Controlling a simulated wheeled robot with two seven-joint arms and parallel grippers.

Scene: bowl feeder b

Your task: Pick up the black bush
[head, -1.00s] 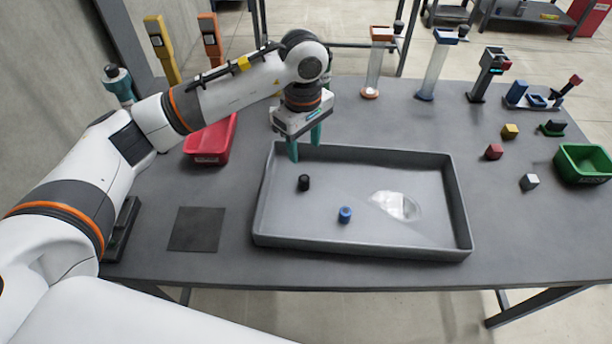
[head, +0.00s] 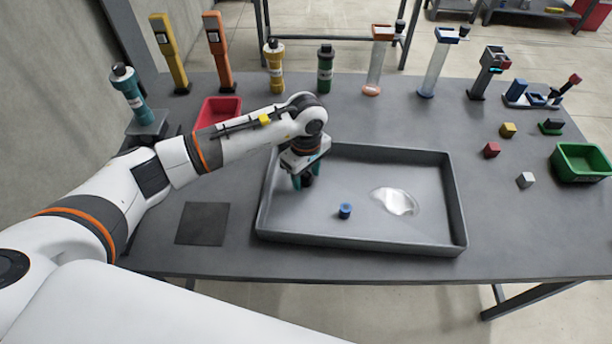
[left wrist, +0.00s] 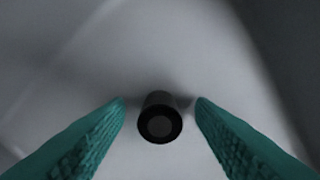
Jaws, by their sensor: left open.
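The black bush (left wrist: 160,119) stands on the tray floor between the two teal fingers in the left wrist view, with a gap on each side. In the head view the bush (head: 306,181) is mostly hidden by my left gripper (head: 307,184), which is low over it at the left of the grey tray (head: 360,247). My left gripper is open and also shows in the left wrist view (left wrist: 161,103). My right gripper is not in view.
A blue bush (head: 345,211) stands right of the gripper in the tray, and a clear shiny patch (head: 396,201) lies farther right. The tray's raised walls surround them. A red bin (head: 217,110) is behind my forearm.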

